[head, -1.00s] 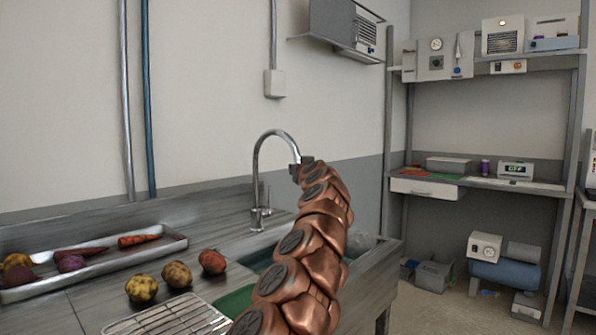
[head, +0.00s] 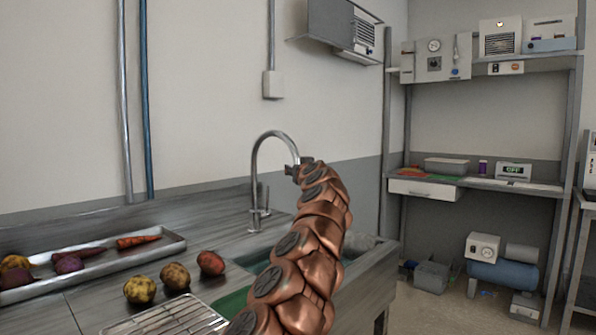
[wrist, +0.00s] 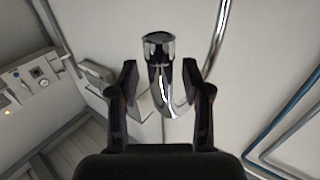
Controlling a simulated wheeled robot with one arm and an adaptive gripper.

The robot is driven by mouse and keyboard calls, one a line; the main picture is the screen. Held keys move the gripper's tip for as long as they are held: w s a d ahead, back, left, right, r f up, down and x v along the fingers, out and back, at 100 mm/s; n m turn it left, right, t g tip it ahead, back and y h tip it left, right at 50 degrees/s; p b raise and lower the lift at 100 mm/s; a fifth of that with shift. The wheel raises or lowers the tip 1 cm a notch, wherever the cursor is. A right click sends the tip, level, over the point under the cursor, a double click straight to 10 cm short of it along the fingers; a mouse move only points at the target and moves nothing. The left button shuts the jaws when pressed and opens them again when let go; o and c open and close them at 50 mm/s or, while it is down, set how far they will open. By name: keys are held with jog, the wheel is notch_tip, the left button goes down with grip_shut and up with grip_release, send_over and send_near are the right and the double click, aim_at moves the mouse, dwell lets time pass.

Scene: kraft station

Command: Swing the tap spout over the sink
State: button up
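The chrome tap (head: 254,185) stands at the back of the counter, and its gooseneck spout (head: 275,134) arcs to the right. The sink (head: 372,268) is below and to the right of the tap, with a green inside partly hidden by my arm. My gripper (head: 292,171) is at the spout's free end. In the wrist view, my gripper (wrist: 160,82) is open, with one dark finger on each side of the spout (wrist: 159,75). Small gaps show between the fingers and the spout. The fingertips are mostly hidden in the head view.
A metal tray (head: 110,252) with vegetables lies on the counter at left. Loose potatoes (head: 175,276) and a wire rack (head: 165,322) lie before the sink. The wall is close behind the tap. A shelf unit (head: 480,182) stands at back right.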

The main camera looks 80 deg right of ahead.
jog(key=shift+s+a+f, duration=0.1)
jog(key=shift+a, duration=0.05)
jog(key=shift+a+f, duration=0.1)
jog(key=v, duration=0.7)
dwell(1.0)
dwell(0.6)
